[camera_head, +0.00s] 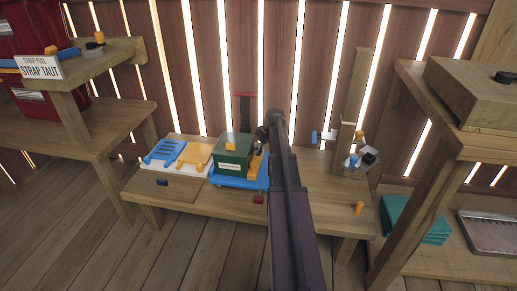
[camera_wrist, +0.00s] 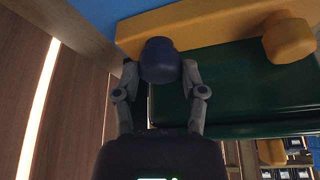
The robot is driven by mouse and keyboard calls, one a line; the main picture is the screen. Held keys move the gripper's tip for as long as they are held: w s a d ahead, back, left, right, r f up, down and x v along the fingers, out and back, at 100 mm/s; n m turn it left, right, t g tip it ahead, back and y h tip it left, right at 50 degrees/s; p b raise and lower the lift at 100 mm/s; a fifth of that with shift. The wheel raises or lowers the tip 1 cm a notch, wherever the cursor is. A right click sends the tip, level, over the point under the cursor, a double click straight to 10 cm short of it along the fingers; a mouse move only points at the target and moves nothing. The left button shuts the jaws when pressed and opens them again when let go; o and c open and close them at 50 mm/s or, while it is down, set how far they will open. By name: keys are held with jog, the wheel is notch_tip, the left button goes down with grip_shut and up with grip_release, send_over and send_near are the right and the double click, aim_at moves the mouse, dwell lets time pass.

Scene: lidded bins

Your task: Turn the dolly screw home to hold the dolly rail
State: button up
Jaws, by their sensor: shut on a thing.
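In the wrist view, a dark blue screw head (camera_wrist: 160,58) sits against the orange-yellow rail (camera_wrist: 215,27). My gripper (camera_wrist: 160,72) is shut on the screw head, one finger on each side. The rail runs along the green bin (camera_wrist: 235,85) and has a round orange knob (camera_wrist: 290,38) further right. In the head view, the green bin (camera_head: 236,143) stands on the blue dolly (camera_head: 232,183), and part of the orange rail (camera_head: 257,162) shows at its right. My arm hides the screw and most of my gripper there.
A wooden post (camera_head: 358,85) and small fittings stand to the right. Side shelves hold a sign (camera_head: 40,67), teal slabs (camera_head: 412,220) and a metal tray (camera_head: 490,232).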

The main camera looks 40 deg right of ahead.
jog(key=o, duration=1.1)
jog(key=shift+o, duration=0.2)
jog(key=shift+d+r+p, duration=0.1)
jog(key=shift+r+p, duration=0.3)
jog(key=shift+p, duration=0.1)
jog(key=s+d+r+n+p, duration=0.1)
jog(key=d+r+n+p, duration=0.1)
jog(key=r+p, duration=0.3)
jog(key=s+d+r+n+g+y+p, duration=0.1)
jog(key=s+r+n+p, duration=0.1)
jog(key=r+p, duration=0.4)
jog(key=shift+s+d+n+y, duration=0.3)
jog(key=shift+d, duration=0.05)
jog(key=shift+f, duration=0.15)
